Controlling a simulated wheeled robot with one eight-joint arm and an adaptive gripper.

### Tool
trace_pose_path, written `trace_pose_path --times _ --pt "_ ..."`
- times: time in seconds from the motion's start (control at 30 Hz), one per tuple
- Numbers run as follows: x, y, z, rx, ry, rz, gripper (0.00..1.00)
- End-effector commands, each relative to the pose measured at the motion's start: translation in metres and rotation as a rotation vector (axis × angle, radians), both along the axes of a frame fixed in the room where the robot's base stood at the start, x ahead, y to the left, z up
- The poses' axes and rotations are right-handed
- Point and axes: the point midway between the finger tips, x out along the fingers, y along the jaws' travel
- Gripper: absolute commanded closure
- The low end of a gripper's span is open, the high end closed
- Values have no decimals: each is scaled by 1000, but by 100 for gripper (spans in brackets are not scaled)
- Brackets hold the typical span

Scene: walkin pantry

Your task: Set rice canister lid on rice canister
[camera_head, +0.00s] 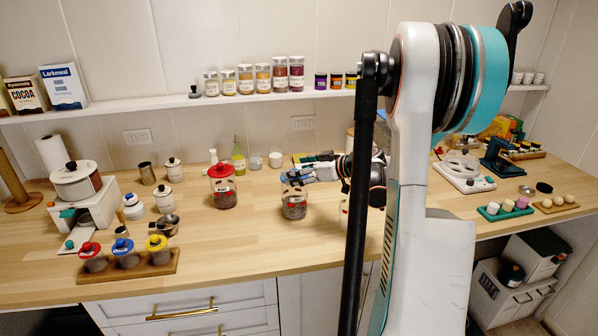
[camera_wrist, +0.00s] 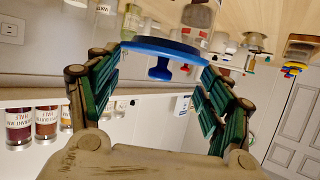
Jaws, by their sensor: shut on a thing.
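My gripper (camera_wrist: 164,58) is shut on a blue round lid (camera_wrist: 150,45) with a blue knob, its green-padded fingers at opposite sides of the rim. In the head view my gripper (camera_head: 300,172) is at the counter's middle, close above a clear canister (camera_head: 294,205) with dark contents and a red-marked label. Another pale canister (camera_head: 345,212) is partly hidden behind my arm. I cannot tell which is the rice canister.
A wooden tray (camera_head: 160,268) holds small jars with red, blue and yellow lids at the front left. Spice jars (camera_head: 263,78) line the shelf above. A white appliance (camera_head: 462,172) and trays stand to the right. The front middle of the counter is clear.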

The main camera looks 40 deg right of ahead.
Motion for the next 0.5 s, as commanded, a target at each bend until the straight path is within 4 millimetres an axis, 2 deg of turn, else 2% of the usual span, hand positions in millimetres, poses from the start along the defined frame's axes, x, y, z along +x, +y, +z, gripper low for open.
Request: trace_pose_path --times 0.47,0.5 --pt "0 0 -10 0 0 0 49" --pt "0 0 -10 0 0 0 25"
